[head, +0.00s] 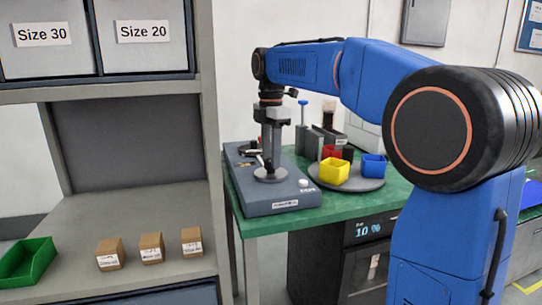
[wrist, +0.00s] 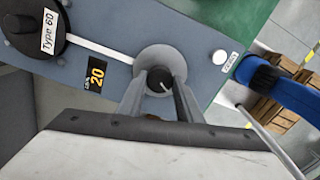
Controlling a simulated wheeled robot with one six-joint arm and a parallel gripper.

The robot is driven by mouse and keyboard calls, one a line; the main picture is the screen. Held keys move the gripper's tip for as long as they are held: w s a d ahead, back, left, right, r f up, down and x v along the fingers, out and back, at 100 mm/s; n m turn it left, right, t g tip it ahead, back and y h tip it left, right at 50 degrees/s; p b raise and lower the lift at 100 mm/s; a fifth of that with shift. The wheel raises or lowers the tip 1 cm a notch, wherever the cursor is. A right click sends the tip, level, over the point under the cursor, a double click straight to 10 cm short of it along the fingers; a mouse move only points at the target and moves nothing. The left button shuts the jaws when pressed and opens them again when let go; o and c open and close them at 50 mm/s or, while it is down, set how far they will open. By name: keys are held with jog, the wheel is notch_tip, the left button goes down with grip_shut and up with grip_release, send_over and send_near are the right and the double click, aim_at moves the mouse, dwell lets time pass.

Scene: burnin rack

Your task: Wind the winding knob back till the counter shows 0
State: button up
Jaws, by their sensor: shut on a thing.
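The winding knob (wrist: 160,81) is a dark round knob with a white pointer line, standing on a grey disc (wrist: 152,56) on the blue-grey machine (head: 284,196). My gripper (wrist: 161,84) is shut on the knob from above, one finger on each side of it. The counter (wrist: 96,75) is a small black display beside the disc and shows 20 in yellow digits. A black reel labelled Type 60 (wrist: 33,27) sits at the upper left of the wrist view, with a white strip running toward the disc.
A white button (wrist: 219,57) is on the machine's right part. On the green table (head: 300,222), a round grey tray (head: 371,182) holds yellow (head: 335,173), red (head: 331,152) and blue (head: 374,165) bins. A shelf with small boxes (head: 151,247) and a green bin (head: 27,261) stands at left.

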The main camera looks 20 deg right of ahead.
jog(key=shift+m, duration=0.3)
jog(key=m, duration=0.6)
jog(key=shift+m, duration=0.3)
jog(key=m, duration=1.1)
jog(key=shift+m, duration=2.6)
jog(key=o, duration=1)
jog(key=shift+o, duration=0.2)
jog(key=shift+r, duration=0.15)
